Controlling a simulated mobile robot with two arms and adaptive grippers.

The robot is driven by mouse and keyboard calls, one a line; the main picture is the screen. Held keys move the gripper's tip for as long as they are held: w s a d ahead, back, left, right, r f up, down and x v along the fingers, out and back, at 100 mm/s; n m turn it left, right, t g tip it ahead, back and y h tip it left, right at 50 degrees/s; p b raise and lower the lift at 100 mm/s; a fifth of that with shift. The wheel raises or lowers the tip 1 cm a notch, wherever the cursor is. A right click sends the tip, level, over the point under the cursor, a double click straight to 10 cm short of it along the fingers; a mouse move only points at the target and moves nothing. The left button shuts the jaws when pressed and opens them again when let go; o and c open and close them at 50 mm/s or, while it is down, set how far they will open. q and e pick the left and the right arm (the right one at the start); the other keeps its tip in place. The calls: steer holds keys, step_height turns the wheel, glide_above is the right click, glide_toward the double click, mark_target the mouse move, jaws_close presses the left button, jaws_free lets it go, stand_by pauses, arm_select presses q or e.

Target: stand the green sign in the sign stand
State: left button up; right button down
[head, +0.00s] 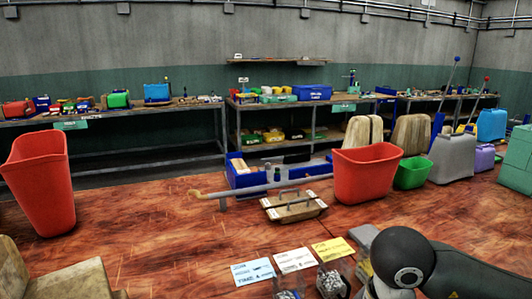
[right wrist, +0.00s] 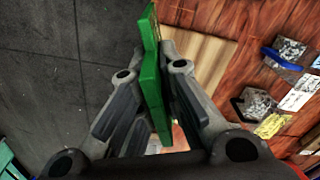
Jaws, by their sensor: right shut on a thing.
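The green sign (right wrist: 151,88) is a thin flat plate, seen nearly edge-on in the right wrist view. My right gripper (right wrist: 153,75) has its two fingers on either side of the plate and is shut on it. The sign is held over the area by the table's edge, with dark floor to the left. I cannot pick out the sign stand with certainty in either view. In the head view my right arm comes in at the lower right, and its fingers and the sign do not show. My left gripper is not in view.
A tan wooden piece (right wrist: 205,60) lies beside the sign in the right wrist view. The left middle is clear.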

step_height(320, 180, down, 5)
steer(key=d+n, duration=0.2)
steer(key=n, duration=0.7)
steer(key=shift+w+d+f, duration=0.15)
steer(key=shift+d+f, duration=0.05)
steer(key=shift+d, duration=0.1)
